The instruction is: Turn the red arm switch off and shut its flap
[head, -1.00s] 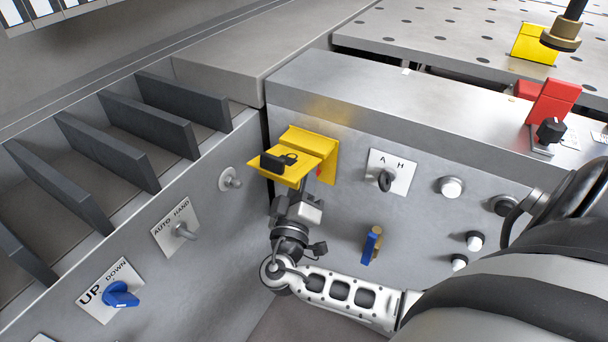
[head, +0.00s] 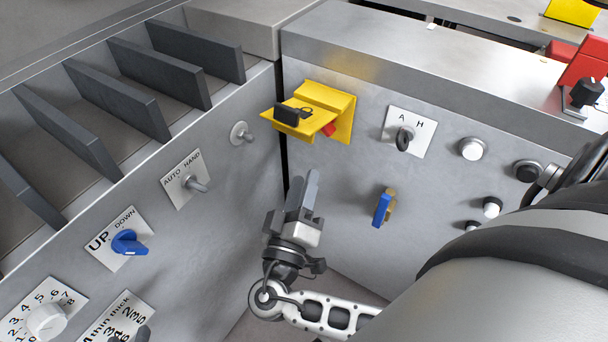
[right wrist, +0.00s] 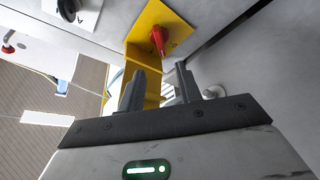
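The yellow flap (head: 303,122) stands out raised from its yellow mount (head: 340,112) on the grey panel, with a black catch on it. The red arm switch (head: 328,130) peeks out under the flap; in the right wrist view the red switch (right wrist: 158,38) shows on its yellow plate, beside a small mark I cannot read surely. My right gripper (head: 303,190) is below the flap, apart from it, fingers pointing up. In the right wrist view my right gripper (right wrist: 160,88) has its fingers apart with nothing between them. My left gripper is not in view.
An A/H key switch (head: 404,138) is right of the flap, and a blue-handled key (head: 383,207) is below it. An AUTO/HAND switch (head: 195,184) and a blue UP/DOWN knob (head: 128,243) are on the left panel. The space in front of the flap is clear.

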